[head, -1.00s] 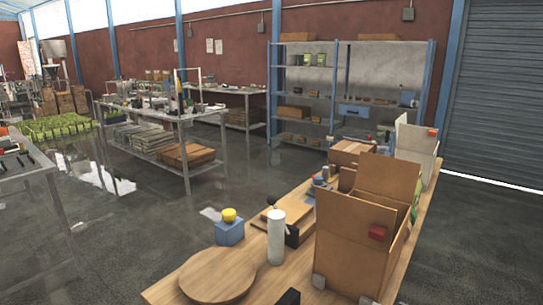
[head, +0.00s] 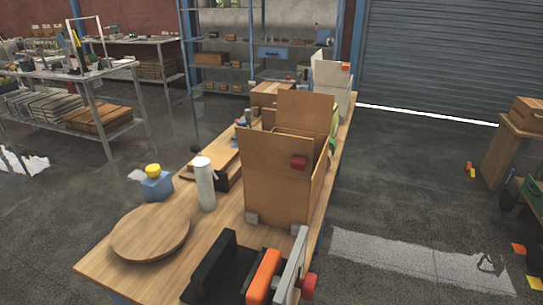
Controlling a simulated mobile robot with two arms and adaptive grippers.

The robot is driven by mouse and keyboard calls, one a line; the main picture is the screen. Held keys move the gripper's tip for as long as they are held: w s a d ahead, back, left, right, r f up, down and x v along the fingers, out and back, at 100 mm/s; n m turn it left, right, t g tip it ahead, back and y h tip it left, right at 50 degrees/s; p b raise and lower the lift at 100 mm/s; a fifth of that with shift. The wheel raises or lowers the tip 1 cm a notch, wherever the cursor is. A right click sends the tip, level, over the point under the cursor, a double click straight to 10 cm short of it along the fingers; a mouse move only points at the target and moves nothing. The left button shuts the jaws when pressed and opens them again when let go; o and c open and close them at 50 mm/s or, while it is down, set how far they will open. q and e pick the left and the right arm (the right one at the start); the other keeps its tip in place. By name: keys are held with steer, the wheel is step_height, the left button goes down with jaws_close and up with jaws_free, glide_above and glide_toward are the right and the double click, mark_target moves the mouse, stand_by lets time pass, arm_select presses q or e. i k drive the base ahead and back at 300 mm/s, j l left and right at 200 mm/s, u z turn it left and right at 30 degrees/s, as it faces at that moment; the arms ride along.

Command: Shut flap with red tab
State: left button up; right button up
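A brown cardboard box (head: 273,192) stands near the right edge of the wooden table with its flaps raised. The red tab (head: 299,163) is on the near flap (head: 270,155), which stands upright. Another raised flap (head: 305,110) is behind it. A white box farther back has an orange tab (head: 345,66) on its raised flap. Neither of my grippers is in view.
A black, orange and grey device (head: 262,277) is at the near end. Floor to the right is mostly open.

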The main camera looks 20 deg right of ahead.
mark_target(291, 156)
steer(key=k+j+u, duration=0.4)
steer(key=k+j, duration=0.35)
